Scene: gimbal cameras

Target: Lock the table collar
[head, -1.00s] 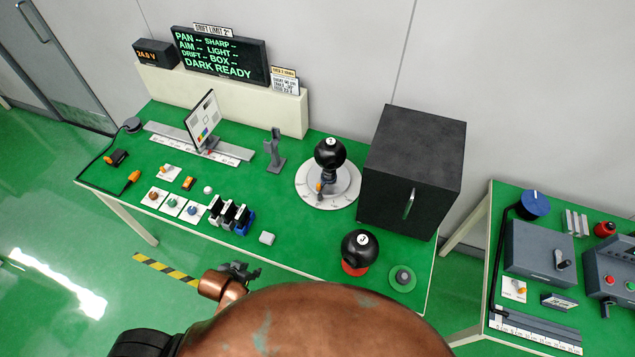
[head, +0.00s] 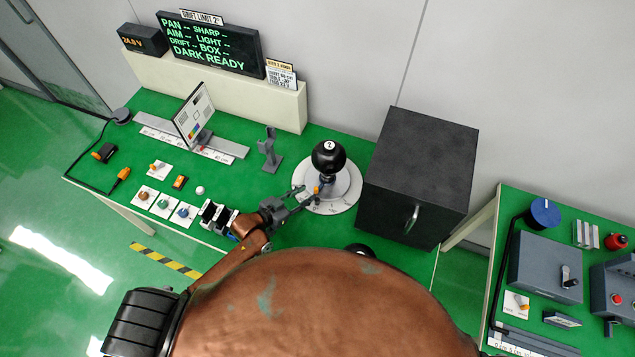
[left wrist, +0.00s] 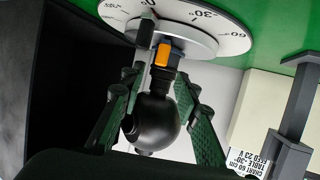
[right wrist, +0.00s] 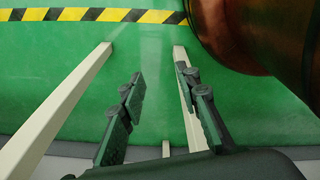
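The round table (head: 343,200) has a white rim marked with degrees and carries a black ball marked 2 (head: 328,157). An orange lever (head: 317,190) sits low on its post; it also shows in the left wrist view (left wrist: 163,53), beside a blue part and a grey upright bar. I cannot tell which part is the collar. My left gripper (head: 304,198) is open at the front left of the round table. In the left wrist view its fingers (left wrist: 160,85) lie either side of the lever, apparently without gripping it. My right gripper (right wrist: 160,78) is open and empty, hidden in the head view.
A black box (head: 415,175) stands close right of the round table. A grey stand (head: 270,150) is to its left. A chart on a rail (head: 194,115) and several small controls (head: 163,203) occupy the left. Another black ball (head: 360,250) is mostly hidden by my body.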

